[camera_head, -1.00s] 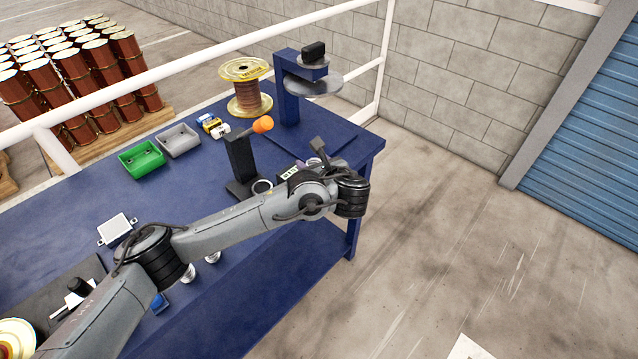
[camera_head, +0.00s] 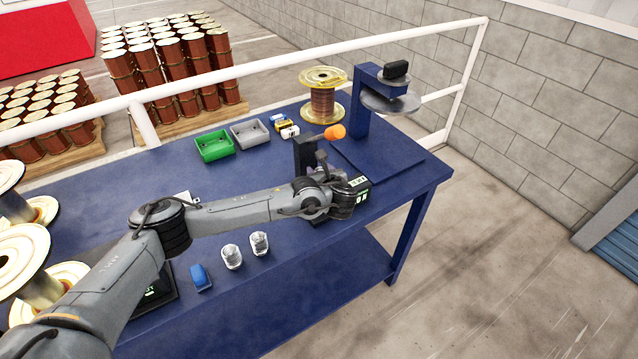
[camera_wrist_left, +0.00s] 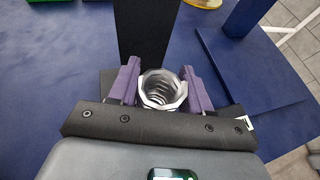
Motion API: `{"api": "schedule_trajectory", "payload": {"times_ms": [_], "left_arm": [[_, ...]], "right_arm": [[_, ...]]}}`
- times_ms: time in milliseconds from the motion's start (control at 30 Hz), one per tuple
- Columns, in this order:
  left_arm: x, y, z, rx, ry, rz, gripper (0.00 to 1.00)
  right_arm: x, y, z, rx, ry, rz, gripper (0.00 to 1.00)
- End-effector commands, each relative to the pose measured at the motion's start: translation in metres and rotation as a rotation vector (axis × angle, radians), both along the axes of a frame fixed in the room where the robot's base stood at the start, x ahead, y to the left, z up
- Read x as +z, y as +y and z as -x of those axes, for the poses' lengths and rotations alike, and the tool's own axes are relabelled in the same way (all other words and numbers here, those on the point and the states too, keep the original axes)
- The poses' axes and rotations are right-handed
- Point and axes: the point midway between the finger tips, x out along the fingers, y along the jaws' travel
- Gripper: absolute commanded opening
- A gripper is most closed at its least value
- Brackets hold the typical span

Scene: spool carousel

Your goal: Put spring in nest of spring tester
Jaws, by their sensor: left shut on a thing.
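My left gripper (camera_wrist_left: 159,82) has its purple fingers closed on the two sides of a silver coil spring (camera_wrist_left: 162,92). I look down into the spring's open end in the left wrist view. The spring tester is a black stand with an orange knob (camera_head: 335,132) in the head view. Its dark column (camera_wrist_left: 147,30) stands just beyond the spring in the left wrist view. In the head view my left wrist hides the gripper's fingers, the held spring and the tester's nest. I cannot tell whether the spring touches the nest. My right gripper is not in view.
Two more silver coils (camera_head: 232,257) and a blue item (camera_head: 201,278) are near the table's front edge. Green (camera_head: 214,146) and grey (camera_head: 250,133) trays, small boxes and a copper wire spool (camera_head: 323,100) stand behind. A blue post stand (camera_head: 362,100) is at the back right.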

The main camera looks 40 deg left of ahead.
Motion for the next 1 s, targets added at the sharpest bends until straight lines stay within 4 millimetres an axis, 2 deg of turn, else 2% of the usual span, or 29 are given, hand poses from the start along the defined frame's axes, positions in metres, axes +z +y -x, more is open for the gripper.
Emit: {"api": "schedule_trajectory", "payload": {"times_ms": [233, 533, 967, 1000], "left_arm": [[-0.008, 0.006, 0.0, -0.001, 0.0, 0.0, 0.18], [-0.042, 0.006, -0.001, -0.001, 0.0, 0.0, 0.18], [-0.047, 0.006, -0.001, -0.001, 0.0, 0.0, 0.18], [-0.046, 0.006, -0.001, -0.001, 0.0, 0.0, 0.53]], "right_arm": [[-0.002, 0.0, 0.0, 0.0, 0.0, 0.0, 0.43], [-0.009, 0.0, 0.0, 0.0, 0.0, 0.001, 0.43], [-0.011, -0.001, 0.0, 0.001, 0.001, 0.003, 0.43], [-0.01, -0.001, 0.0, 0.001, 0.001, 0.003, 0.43]]}}
